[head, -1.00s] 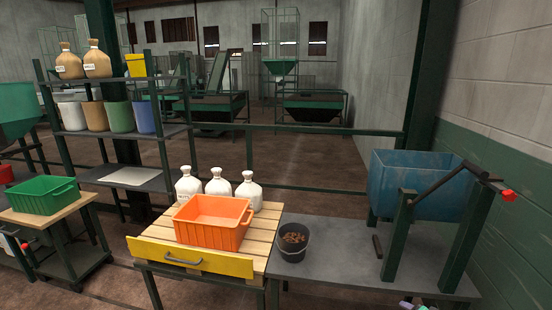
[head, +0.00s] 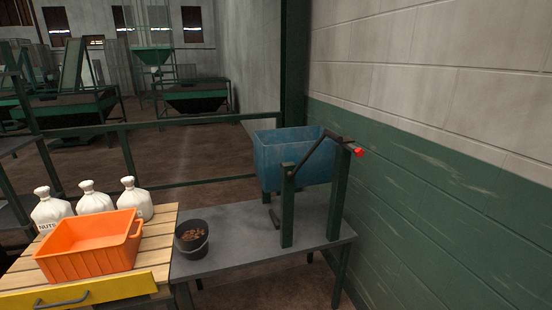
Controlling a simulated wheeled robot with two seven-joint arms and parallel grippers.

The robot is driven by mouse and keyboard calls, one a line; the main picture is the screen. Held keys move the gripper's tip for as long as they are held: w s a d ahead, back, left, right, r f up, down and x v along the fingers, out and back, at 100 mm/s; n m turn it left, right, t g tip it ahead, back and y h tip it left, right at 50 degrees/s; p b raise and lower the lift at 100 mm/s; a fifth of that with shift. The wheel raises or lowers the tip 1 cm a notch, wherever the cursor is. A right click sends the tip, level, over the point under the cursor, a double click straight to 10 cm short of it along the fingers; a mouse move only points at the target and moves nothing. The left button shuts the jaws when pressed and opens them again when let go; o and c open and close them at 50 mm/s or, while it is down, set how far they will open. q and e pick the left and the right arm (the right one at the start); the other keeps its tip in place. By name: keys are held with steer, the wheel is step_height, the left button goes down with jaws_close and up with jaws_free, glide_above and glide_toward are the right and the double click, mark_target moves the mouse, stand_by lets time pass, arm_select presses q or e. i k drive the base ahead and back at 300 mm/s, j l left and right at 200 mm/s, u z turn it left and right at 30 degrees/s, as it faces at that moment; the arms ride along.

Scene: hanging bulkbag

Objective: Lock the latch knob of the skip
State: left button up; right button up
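The skip (head: 282,160) is a blue open-topped tub hung between green posts on a grey table, at the centre right of the head view. It looks upright. Neither of my grippers is in view.
The grey table (head: 228,262) has a black bucket (head: 192,239) with brown contents at its left. A green and grey wall (head: 430,200) stands close on the right.

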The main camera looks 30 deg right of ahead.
mark_target(359, 153)
steer(key=z, duration=1.05)
